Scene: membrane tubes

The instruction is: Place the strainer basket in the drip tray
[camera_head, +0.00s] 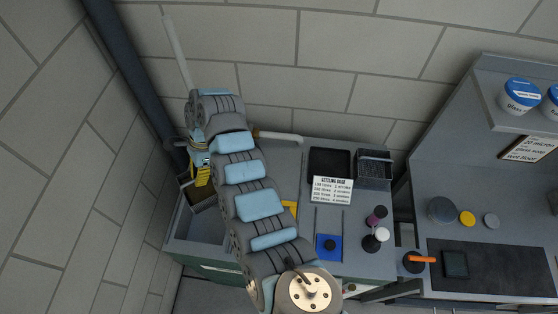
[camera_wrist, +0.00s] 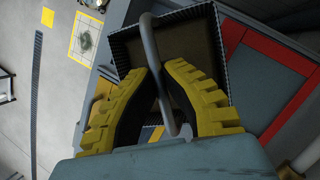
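The strainer basket (camera_wrist: 192,45) is a dark, open box with ribbed rim edges and a bent grey handle (camera_wrist: 149,40). In the head view, the basket (camera_head: 203,194) is at the left, over the sink end of the bench, and partly hidden by my arm. My gripper (camera_wrist: 160,78) has yellow ribbed fingers closed together on the handle. In the head view, the yellow fingers (camera_head: 203,174) are just above the basket. A shallow black tray (camera_head: 329,149), likely the drip tray, lies empty at the back of the bench, right of my arm.
A sink basin (camera_head: 201,228) is below the basket. A deeper dark box (camera_head: 374,172) stands right of the tray. A "settling" sign (camera_head: 332,189), a blue pad (camera_head: 328,248) and small bottles (camera_head: 376,215) are in front. A pipe (camera_head: 278,137) runs behind my arm.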

